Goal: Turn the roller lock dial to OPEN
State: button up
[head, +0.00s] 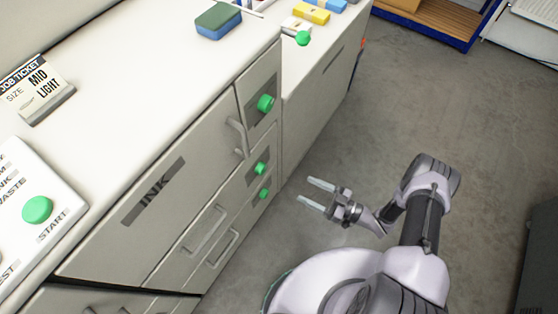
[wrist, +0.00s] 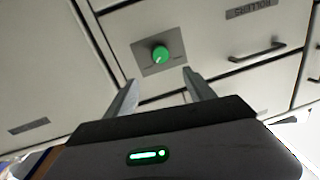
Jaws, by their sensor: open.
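In the wrist view a round green dial (wrist: 160,54) sits on a grey plate (wrist: 147,68) on a pale cabinet front. A thin light mark shows at its lower left; the plate's lettering is too small to read. An upside-down label reading ROLLERS (wrist: 252,9) is on the panel to its right. My gripper (wrist: 160,84) is open and empty, its fingers pointing toward the dial and apart from it. In the head view my gripper (head: 316,194) is over the floor, right of the cabinet. Green dials there are an upper one (head: 265,103) and two lower ones (head: 261,168) (head: 264,194); I cannot tell which matches.
Drawer handles stick out, including one (wrist: 257,52) right of the dial. The INK panel (head: 152,190) is at left. A job ticket (head: 36,88), a blue-green sponge (head: 219,21) and a START button (head: 38,209) are on top.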

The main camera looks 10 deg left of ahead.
aim_at(264, 170)
jog(key=b+x, duration=0.3)
jog(key=x, duration=1.2)
jog(key=shift+s+a+f, duration=0.1)
jog(key=shift+a, duration=0.3)
jog(key=c, duration=1.4)
jog(key=shift+o, duration=0.2)
